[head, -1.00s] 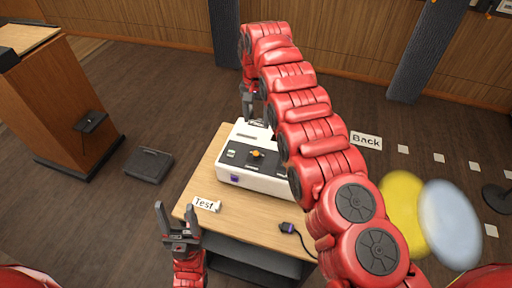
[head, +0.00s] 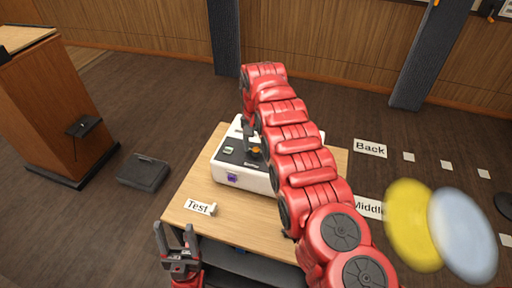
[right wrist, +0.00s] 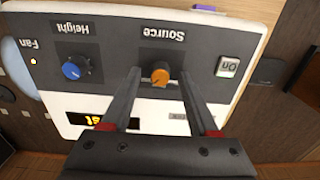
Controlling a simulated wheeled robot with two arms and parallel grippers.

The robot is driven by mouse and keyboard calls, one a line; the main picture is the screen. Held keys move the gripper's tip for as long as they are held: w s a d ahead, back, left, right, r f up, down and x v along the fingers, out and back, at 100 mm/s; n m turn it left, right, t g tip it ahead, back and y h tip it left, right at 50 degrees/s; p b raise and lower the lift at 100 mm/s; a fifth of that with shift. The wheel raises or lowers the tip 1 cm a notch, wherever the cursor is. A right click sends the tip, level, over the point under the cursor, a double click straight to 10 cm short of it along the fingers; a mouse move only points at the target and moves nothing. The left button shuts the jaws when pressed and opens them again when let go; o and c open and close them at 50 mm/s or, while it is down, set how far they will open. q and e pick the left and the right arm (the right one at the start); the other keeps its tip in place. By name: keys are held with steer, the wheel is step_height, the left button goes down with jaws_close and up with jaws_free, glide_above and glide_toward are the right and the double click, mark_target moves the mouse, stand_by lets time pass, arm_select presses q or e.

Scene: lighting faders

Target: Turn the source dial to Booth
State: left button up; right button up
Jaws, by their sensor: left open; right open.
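The source dial is an orange knob on the dark top panel of a white box (head: 250,180). In the right wrist view the dial (right wrist: 160,77) sits below the upside-down word "Source". My right gripper (right wrist: 159,71) is open, with one finger on each side of the dial; I cannot tell whether they touch it. In the head view my right gripper (head: 251,146) is over the panel, and my arm hides the box's right part. No "Booth" mark is readable. My left gripper (head: 175,236) is open and empty at the table's front left.
The panel also has a blue Height dial (right wrist: 75,68), an On button (right wrist: 228,67) and a lit display (right wrist: 107,119). A "Test" card (head: 200,207) lies on the wooden table (head: 235,218). A lectern (head: 45,115) and a dark floor box (head: 145,171) stand left.

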steer(key=shift+f, duration=0.15)
steer(key=shift+c, duration=0.7)
jaws_close()
